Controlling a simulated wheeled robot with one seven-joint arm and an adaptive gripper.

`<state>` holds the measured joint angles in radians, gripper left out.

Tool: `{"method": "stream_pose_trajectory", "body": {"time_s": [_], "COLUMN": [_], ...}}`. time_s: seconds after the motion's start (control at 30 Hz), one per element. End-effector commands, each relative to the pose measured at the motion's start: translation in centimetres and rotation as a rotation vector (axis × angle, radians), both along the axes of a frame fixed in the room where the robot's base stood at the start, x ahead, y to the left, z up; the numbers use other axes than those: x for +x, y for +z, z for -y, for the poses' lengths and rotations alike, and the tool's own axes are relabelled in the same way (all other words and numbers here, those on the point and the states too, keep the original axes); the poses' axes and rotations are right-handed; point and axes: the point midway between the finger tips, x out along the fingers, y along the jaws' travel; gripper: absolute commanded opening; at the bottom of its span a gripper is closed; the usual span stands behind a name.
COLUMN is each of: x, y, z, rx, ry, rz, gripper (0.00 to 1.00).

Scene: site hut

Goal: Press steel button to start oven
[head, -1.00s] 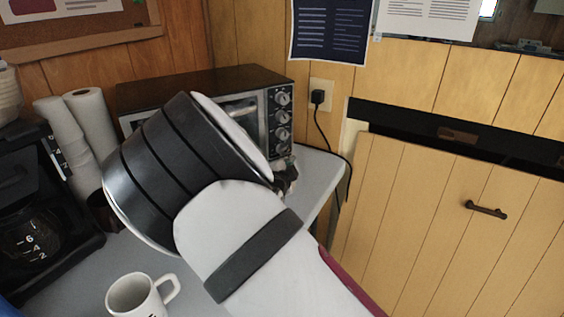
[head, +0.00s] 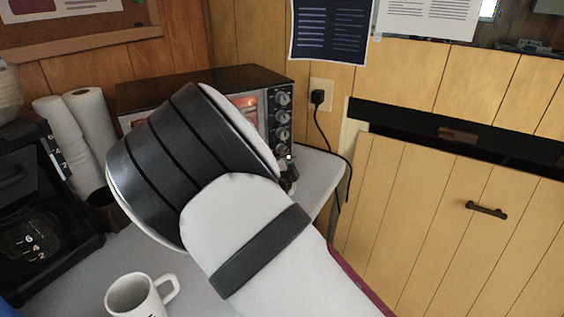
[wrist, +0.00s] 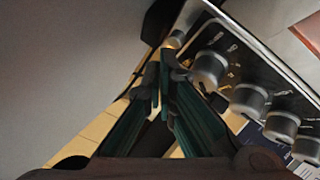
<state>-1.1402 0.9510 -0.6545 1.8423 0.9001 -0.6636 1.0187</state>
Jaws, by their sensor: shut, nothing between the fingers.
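The toaster oven (head: 215,84) stands on the counter against the wall. In the head view my arm hides most of the oven front and nearly all of the gripper.
A white mug (head: 136,296) stands on the counter (head: 318,172) in front. A coffee maker (head: 40,210) and paper rolls (head: 92,120) are on the left. A black cord runs from the wall outlet (head: 320,94) beside the oven. A wooden cabinet is on the right.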

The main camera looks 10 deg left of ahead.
Motion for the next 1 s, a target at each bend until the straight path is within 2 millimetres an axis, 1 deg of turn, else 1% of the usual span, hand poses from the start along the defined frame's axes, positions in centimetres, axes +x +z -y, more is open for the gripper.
{"method": "stream_pose_trajectory", "body": {"time_s": [0.13, 0.53, 1.0], "x": [-0.5, -0.9, -3.9], "y": [0.0, 0.0, 0.0], "z": [0.5, 0.8, 3.4], "rx": [0.000, 0.000, 0.001], "ry": [0.000, -0.001, -0.001], "rz": [-0.001, -0.001, -0.001], "gripper": [0.00, 0.00, 0.00]}}
